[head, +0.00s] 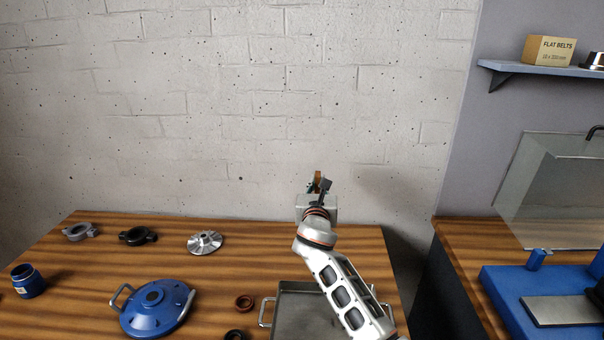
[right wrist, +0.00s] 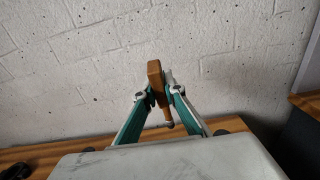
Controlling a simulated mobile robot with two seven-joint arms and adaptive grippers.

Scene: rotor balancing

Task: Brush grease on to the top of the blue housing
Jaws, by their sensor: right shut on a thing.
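The blue housing (head: 150,318) is a round, lidded-looking part with a handle at each side, lying on the wooden table at the lower left of the head view. My right gripper (head: 319,187) is raised near the wall, beyond the table's back edge in the picture, well away from the housing. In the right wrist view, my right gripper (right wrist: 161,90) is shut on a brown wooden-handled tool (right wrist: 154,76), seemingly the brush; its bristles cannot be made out. A dark blue jar (head: 29,286) with a label stands at the far left. My left gripper is out of view.
A grey metal tray (head: 290,315) lies partly under my right arm. Two clamp-like parts (head: 80,231) (head: 137,236), a silver rotor wheel (head: 205,242) and small rings (head: 244,302) lie on the table. A second bench (head: 470,250) with blue equipment stands right, across a gap.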

